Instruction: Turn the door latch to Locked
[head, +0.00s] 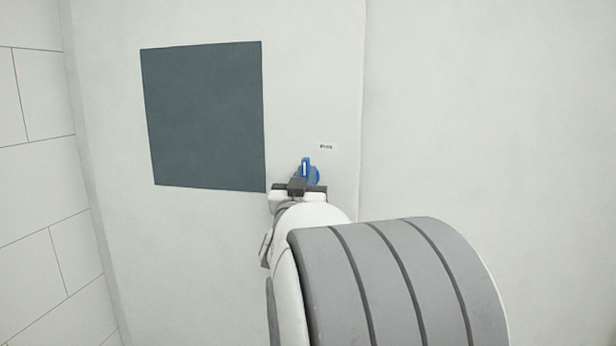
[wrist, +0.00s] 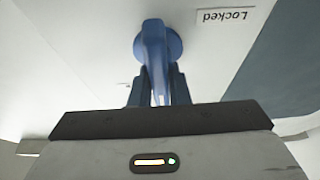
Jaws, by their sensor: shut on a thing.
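The door latch (head: 307,167) is a blue knob with a raised handle bar and a white mark, set on the white door. In the wrist view the blue latch (wrist: 153,42) stands out from the door, with its bar between my fingers. My gripper (wrist: 160,88) is shut on the latch bar, one dark finger on each side. In the head view my gripper (head: 299,186) is at the latch, and my arm hides its lower part. A "Locked" label (wrist: 226,16) shows upside down at the upper right of the wrist view, beside the latch.
The white door (head: 205,225) has a dark square panel (head: 205,115) to the left of the latch. A small label (head: 326,147) sits just above the latch. A tiled wall (head: 35,180) is at far left. A plain wall (head: 490,120) is at right.

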